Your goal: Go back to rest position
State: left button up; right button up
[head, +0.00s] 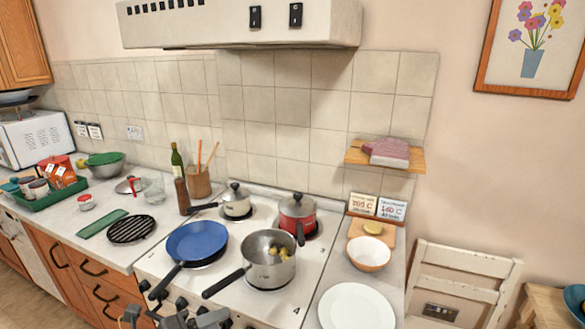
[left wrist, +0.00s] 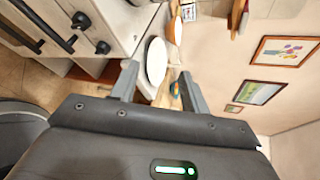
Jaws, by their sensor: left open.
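My left gripper (left wrist: 158,70) is open and empty in the left wrist view, its two fingers apart with nothing between them. In the head view a grey part of my arm or gripper shows at the bottom edge, in front of the stove's knobs, mostly cut off by the frame. My right gripper is in neither view.
On the white stove stand a blue frying pan (head: 198,242), a steel pot (head: 268,258) with yellowish pieces inside, a red lidded pot (head: 297,211) and a small lidded pot (head: 236,203). A white plate (head: 356,306) and bowl (head: 369,254) are on the right counter. A white chair (head: 465,262) stands beyond.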

pick_arm(q)
jog(key=s+a+f+n+y, duration=0.2)
jog(key=a+f+n+y, duration=0.15)
jog(key=f+n, duration=0.45)
jog(key=s+a+f+n+y, duration=0.2)
jog(key=s+f+n+y, duration=0.15)
jog(key=n, duration=0.75)
jog(key=s+a+f+n+g+y, duration=0.25)
jog(key=s+f+n+g, duration=0.45)
jog(key=s+f+n, duration=0.45)
jog(key=s+a+f+m+b, duration=0.1)
jog(key=s+f, duration=0.1)
jog(key=f, duration=1.2)
jog(key=s+f+m, duration=0.1)
jog(key=s+f, duration=0.2)
jog(key=f, duration=1.1)
jog(key=s+a+f+g, duration=0.2)
jog(key=s+f, duration=1.2)
jog(key=s, duration=0.1)
jog(key=shift+a+f+b, duration=0.35)
jog(key=shift+a+f, duration=0.05)
